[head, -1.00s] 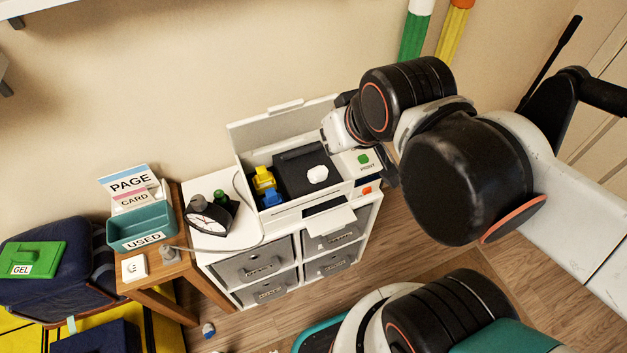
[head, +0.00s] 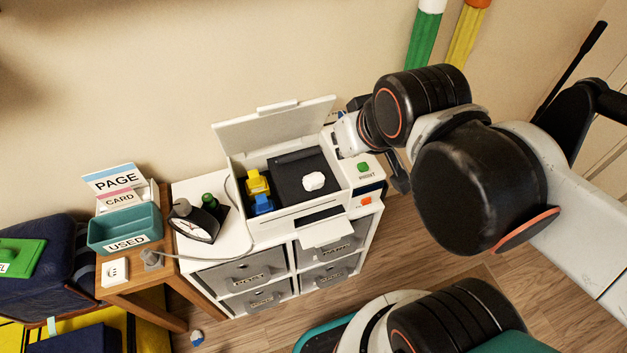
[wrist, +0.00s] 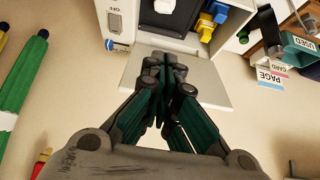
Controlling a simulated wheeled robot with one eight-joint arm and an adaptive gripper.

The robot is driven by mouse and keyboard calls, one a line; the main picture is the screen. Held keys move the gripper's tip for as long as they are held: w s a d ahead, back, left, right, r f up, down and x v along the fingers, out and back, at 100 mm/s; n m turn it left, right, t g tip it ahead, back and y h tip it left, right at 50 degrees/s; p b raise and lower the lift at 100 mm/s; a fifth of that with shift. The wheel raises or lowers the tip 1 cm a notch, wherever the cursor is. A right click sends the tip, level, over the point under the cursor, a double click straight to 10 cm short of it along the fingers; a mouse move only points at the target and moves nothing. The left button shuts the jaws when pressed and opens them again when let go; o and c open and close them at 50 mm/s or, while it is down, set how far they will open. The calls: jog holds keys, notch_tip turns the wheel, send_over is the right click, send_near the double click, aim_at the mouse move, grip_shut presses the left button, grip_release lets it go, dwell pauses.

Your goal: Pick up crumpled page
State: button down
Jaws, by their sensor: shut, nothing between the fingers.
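A small white crumpled page (head: 314,181) lies on the dark inner part of the open white printer (head: 291,217). It also shows at the top edge of the wrist view (wrist: 164,6), partly cut off. The printer's lid (head: 275,127) stands raised at the back. My gripper (wrist: 164,66) is shut and empty in the wrist view, its fingertips in front of the lid and apart from the page. In the head view my arm's joints mostly hide the gripper, at the right of the printer.
Yellow and blue blocks (head: 259,190) sit inside the printer, left of the page. A clock (head: 196,222) stands on the cabinet to the left. A teal USED tray (head: 124,231) is on a wooden stand. Large green and yellow pencils (head: 425,40) stand by the wall.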

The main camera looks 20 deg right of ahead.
jog(key=c, duration=1.8)
grip_release()
jog(key=o, duration=0.5)
jog(key=shift+w+r+n, duration=0.1)
jog(key=shift+w+n, duration=0.15)
jog(key=shift+n, duration=0.05)
jog(key=shift+o, duration=1.1)
jog(key=shift+w+n+g+p, duration=0.3)
jog(key=shift+w+n+p, duration=0.05)
jog(key=shift+w+n, duration=0.05)
jog(key=n+g+y+p, duration=0.3)
jog(key=n+g, duration=0.2)
jog(key=n, duration=1.3)
send_over(315, 177)
jog(key=s+d, duration=0.1)
notch_tip(315, 177, down, 23)
jog(key=shift+s+f, duration=0.1)
jog(key=shift+s, duration=0.05)
jog(key=shift+w+d+b+x, duration=0.15)
jog(key=shift+b+x, duration=0.55)
jog(key=shift+x, duration=0.55)
jog(key=shift+w+d+b+x, duration=0.15)
jog(key=shift+b+x, duration=0.55)
jog(key=shift+x, duration=0.55)
